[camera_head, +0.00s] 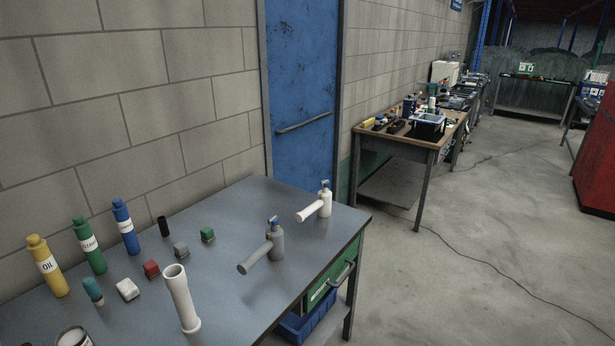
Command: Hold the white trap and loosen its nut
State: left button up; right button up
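The white trap (325,203) stands upright near the far right corner of the grey workbench. It has a bottle-shaped body, and a white tube sticks out from it to the lower left. A small fitting with a bluish part sits on its top; I cannot tell at this size whether this is the nut. A similar grey trap (277,247) stands nearer, with its tube also pointing to the lower left. Neither of my grippers is in view, and nothing touches the white trap.
The workbench (225,225) also holds a tall white pipe (181,298), yellow (49,268), green (90,247) and blue (126,229) bottles, and several small blocks. An open can (73,338) is at the lower left. A block wall and blue door (300,75) stand behind.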

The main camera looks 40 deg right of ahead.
aim_at(324, 183)
jog(key=i+l+u, duration=0.2)
jog(key=l, duration=0.35)
jog(key=k+l+u, duration=0.15)
jog(key=l, duration=0.35)
jog(key=i+l+u, duration=0.1)
jog(key=l, duration=1)
jog(key=l+u, duration=0.1)
jog(key=l, duration=0.95)
